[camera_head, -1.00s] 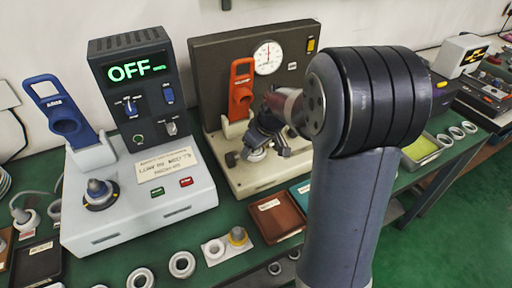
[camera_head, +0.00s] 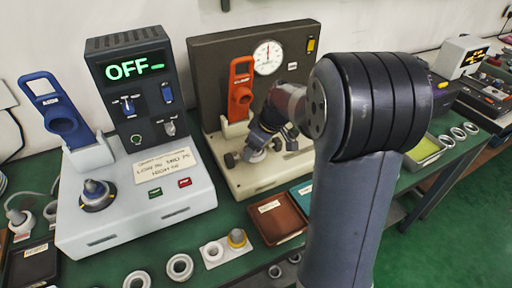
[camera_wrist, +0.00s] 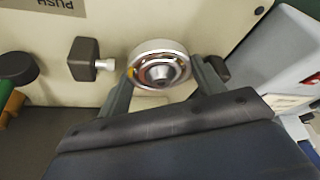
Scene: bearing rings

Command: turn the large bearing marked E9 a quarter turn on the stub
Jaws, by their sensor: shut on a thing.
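The large bearing (camera_wrist: 160,49) is a shiny steel ring seen end-on in the wrist view, seated around a stub (camera_wrist: 159,72) on the cream fixture. A small yellow mark shows on its left side; no E9 marking is readable. My gripper (camera_wrist: 165,78) is shut on the bearing, one finger on each side of its rim. In the head view my gripper (camera_head: 268,140) is tilted down at the fixture's front, and the bearing (camera_head: 256,155) shows just below the fingers, partly hidden.
The cream fixture (camera_head: 248,185) carries a red clamp lever (camera_head: 241,90), a dial gauge (camera_head: 267,57) and dark knobs close to my fingers. A grey machine (camera_head: 135,215) reading OFF stands left. A brown tray (camera_head: 277,219) and loose rings lie in front.

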